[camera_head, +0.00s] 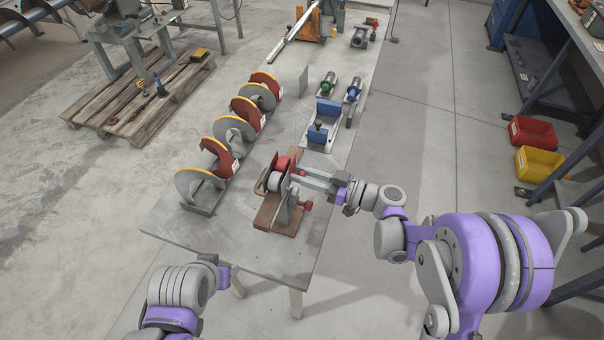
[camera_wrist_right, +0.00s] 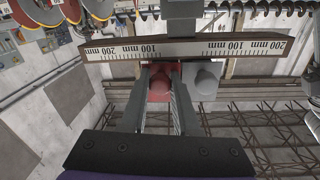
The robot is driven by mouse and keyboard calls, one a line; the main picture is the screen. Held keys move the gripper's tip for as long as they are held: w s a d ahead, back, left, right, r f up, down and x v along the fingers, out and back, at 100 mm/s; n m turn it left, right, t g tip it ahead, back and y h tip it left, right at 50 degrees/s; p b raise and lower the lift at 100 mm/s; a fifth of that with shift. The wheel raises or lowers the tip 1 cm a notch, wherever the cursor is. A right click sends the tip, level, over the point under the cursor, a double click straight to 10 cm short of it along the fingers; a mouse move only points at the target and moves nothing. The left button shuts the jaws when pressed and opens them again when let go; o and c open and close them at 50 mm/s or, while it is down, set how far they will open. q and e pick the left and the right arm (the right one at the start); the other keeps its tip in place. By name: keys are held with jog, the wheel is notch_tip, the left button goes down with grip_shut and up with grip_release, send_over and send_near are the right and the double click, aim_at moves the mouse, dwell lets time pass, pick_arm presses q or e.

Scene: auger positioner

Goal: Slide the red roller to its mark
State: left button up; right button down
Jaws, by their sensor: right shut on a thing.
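The red roller (camera_head: 283,163) sits on the grey stand of the positioner, beside a pale grey roller (camera_head: 274,181).
The stand has a brown wooden base (camera_head: 266,211) and a red knob (camera_head: 307,205) on its right side. Several auger flights (camera_head: 197,187) stand along the left of the table (camera_head: 230,242). Blue fixtures (camera_head: 318,133) stand behind. The table's front is bare.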

jog(key=shift+w, duration=0.1)
jog(key=w, duration=0.1)
jog(key=w+d, duration=0.1)
jog(key=w, duration=0.2)
jog(key=shift+w+d, duration=0.3)
jog(key=c, duration=0.9)
grip_release()
jog(key=shift+d, duration=0.1)
jog(key=b+v, duration=0.1)
jog(key=v, duration=0.9)
jog(key=shift+s+d, duration=0.2)
jog(key=shift+d, duration=0.05)
